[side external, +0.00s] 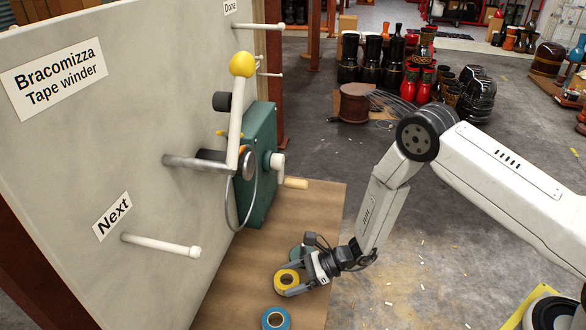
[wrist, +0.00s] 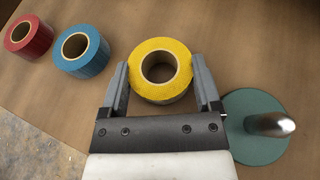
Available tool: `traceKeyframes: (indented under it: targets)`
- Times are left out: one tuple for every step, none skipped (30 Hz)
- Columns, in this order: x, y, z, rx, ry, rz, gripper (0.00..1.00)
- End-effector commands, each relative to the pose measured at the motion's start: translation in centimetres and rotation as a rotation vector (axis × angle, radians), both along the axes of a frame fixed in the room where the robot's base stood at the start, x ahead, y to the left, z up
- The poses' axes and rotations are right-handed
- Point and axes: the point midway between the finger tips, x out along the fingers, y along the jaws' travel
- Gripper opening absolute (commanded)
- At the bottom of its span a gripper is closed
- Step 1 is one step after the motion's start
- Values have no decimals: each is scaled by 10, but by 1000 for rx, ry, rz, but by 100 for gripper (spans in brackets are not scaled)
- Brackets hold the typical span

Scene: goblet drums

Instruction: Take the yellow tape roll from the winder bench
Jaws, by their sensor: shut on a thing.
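The yellow tape roll (wrist: 160,94) lies flat on the brown bench top, its hole facing up. It also shows in the side external view (side external: 278,279), low in the middle. My gripper (wrist: 158,80) has one finger on each side of the roll and is shut on it. In the side external view my gripper (side external: 289,280) reaches in from the right, low over the bench. I cannot tell whether the roll is lifted off the surface.
A blue roll (wrist: 82,53) and a red roll (wrist: 28,38) lie to the left in the wrist view. A green round base with a metal post (wrist: 256,127) stands close right of my gripper. The winder panel (side external: 120,130) has white pegs, including one by "Next" (side external: 160,244).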

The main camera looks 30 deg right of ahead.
Motion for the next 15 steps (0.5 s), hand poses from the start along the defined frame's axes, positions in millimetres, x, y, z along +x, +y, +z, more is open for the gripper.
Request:
traceKeyframes:
  targets:
    - [0, 0, 3, 1, -1, 0, 21]
    - [0, 0, 5, 1, -1, 0, 21]
    - [0, 0, 8, 1, -2, 0, 21]
    - [1, 0, 11, 1, -2, 0, 21]
    - [1, 0, 13, 2, -2, 0, 21]
    - [0, 0, 17, 3, -1, 0, 21]
    - [1, 0, 20, 2, -2, -1, 21]
    - [1, 0, 24, 3, -3, -1, 21]
    - [0, 0, 28, 4, -2, 0, 21]
    - [-3, -1, 31, 3, 0, 0, 21]
    - [-6, -2, 34, 3, 0, 0, 21]
    - [-9, -4, 39, 3, 0, 0, 21]
    - [-12, -5, 42, 3, -1, 0, 21]
    - [-15, -6, 46, 2, -1, 0, 21]
    - [-19, -7, 51, 3, -2, -1, 21]
